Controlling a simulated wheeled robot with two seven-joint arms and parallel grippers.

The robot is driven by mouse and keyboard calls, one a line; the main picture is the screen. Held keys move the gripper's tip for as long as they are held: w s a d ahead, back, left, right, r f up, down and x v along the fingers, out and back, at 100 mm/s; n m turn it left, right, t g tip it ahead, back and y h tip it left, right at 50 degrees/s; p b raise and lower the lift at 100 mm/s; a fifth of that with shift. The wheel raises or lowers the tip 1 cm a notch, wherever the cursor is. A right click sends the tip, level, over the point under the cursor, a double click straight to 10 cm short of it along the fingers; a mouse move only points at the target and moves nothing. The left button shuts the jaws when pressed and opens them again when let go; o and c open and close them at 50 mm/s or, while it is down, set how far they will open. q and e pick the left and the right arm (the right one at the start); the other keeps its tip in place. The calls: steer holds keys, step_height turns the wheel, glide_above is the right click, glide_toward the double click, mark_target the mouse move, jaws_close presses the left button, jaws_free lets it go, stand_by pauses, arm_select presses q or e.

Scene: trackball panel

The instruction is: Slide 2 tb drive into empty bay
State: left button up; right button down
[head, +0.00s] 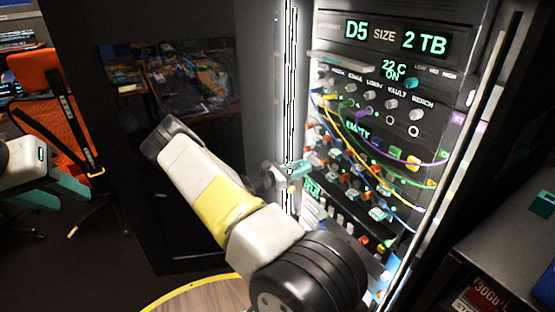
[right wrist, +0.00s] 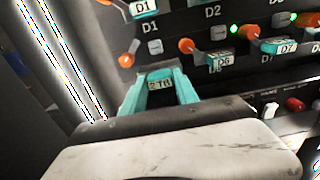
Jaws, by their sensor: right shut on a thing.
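My right gripper (right wrist: 160,92) has its teal fingers shut on a small drive labelled 2 TB (right wrist: 160,84). It is at the left side of the rack's drive rows, left of the drive labelled D6 (right wrist: 222,60) and below the D1 label. In the head view my right gripper (head: 292,172) is at the rack's left edge. The fingers hide the bay behind the drive, and I cannot tell whether the drive's end is inside it. The panel display (head: 395,38) reads D5 SIZE 2 TB. My left gripper (head: 65,183) is at the far left, away from the rack; its finger gap is unclear.
Drives with teal fronts and orange latches, such as D7 (right wrist: 280,47), sit close to the right. Coloured cables (head: 385,150) hang across the rack above. A bright vertical strip (head: 290,80) runs along the rack's left edge. An orange chair (head: 50,100) stands at left.

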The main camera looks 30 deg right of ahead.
mark_target(310, 164)
steer(key=shift+w+d, duration=0.15)
steer(key=shift+d, duration=1.75)
steer(key=c, duration=0.9)
jaws_free()
steer(key=shift+o, duration=0.2)
steer(key=a, duration=0.7)
steer(key=shift+s+a, duration=0.35)
steer(key=shift+a, duration=0.05)
